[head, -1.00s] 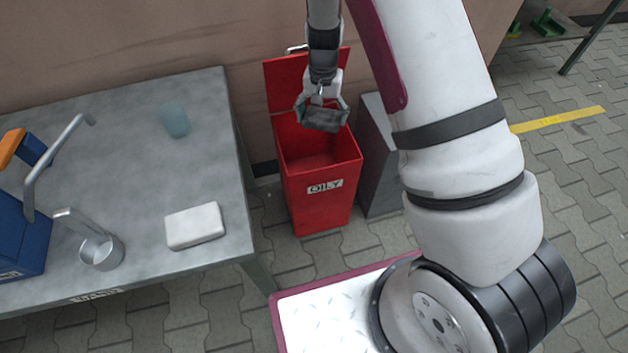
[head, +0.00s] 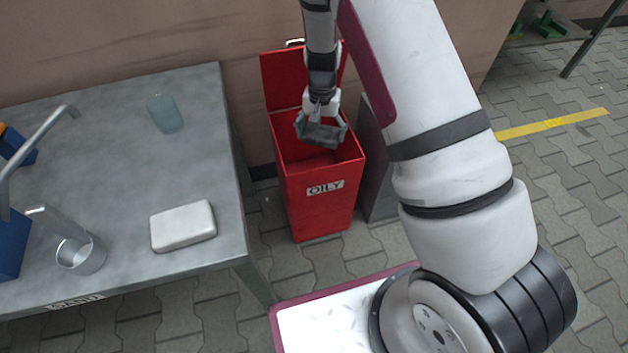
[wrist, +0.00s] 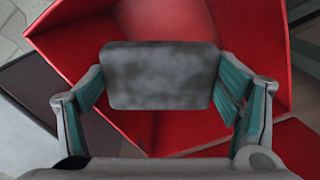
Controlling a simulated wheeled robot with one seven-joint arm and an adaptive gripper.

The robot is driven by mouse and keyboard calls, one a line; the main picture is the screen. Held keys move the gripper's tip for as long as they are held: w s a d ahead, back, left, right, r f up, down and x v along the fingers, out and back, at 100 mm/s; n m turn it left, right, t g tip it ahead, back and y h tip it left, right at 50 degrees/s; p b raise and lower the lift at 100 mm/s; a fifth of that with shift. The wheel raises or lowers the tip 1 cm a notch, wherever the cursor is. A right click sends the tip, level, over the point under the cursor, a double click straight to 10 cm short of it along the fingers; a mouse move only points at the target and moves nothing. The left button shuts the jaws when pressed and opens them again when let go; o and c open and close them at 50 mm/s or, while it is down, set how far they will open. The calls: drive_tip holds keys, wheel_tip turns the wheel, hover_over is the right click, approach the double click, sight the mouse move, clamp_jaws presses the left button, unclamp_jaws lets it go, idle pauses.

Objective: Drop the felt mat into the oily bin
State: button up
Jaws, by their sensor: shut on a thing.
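The felt mat is a grey, mottled pad (wrist: 160,76), held between the two fingers of my gripper (wrist: 162,90) in the wrist view. In the head view my gripper (head: 321,122) is over the open mouth of the oily bin (head: 318,198), with the mat (head: 321,134) at its tips. The bin is red, labelled OILY, with its lid raised at the back. The wrist view shows the bin's red inside (wrist: 254,40) around and below the mat. The mat hides part of the bin's floor.
A grey metal table (head: 110,140) stands left of the bin. On it are a white block (head: 183,226), a bluish cup (head: 164,113) and a metal mug (head: 82,256). A grey box (head: 377,170) stands close right of the bin. A wall is behind.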

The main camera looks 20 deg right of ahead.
drive_tip(key=o, duration=1.1)
drive_tip(key=shift+r, duration=0.1)
drive_tip(key=shift+r, duration=5.95)
